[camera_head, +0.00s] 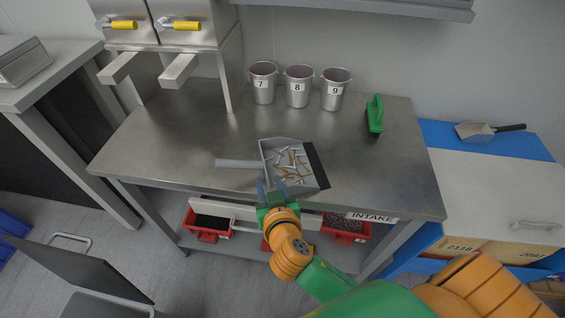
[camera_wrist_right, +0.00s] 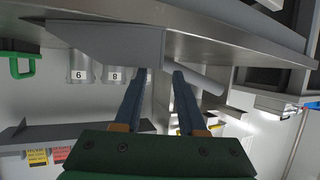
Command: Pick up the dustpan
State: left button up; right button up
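The grey dustpan (camera_head: 265,150) lies on the steel table, with pale and brownish bits inside. Its handle (camera_head: 238,164) points left, and a dark strip edges its right side. In the right wrist view the dustpan (camera_wrist_right: 110,42) is at upper left and its handle (camera_wrist_right: 205,80) slants to the right past the fingertips. My right gripper (camera_head: 271,184) is at the pan's near left corner, by the table's front edge. Its two blue fingers (camera_wrist_right: 159,73) are apart, with nothing visibly gripped. I cannot tell whether they touch the pan. My left gripper is not in view.
Three metal cups (camera_head: 298,87) marked 7, 8 and 9 stand behind the dustpan. A green-handled brush (camera_head: 375,115) is at the back right. A dispenser with yellow handles (camera_head: 180,26) stands at back left. Red bins (camera_head: 208,224) sit below. The left tabletop (camera_head: 165,140) is clear.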

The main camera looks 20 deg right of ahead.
aim_at(267, 177)
jog(key=x, duration=0.4)
jog(key=shift+w+f, duration=0.25)
jog(key=shift+f, duration=0.05)
jog(key=shift+s, duration=0.1)
grip_shut()
dwell(1.0)
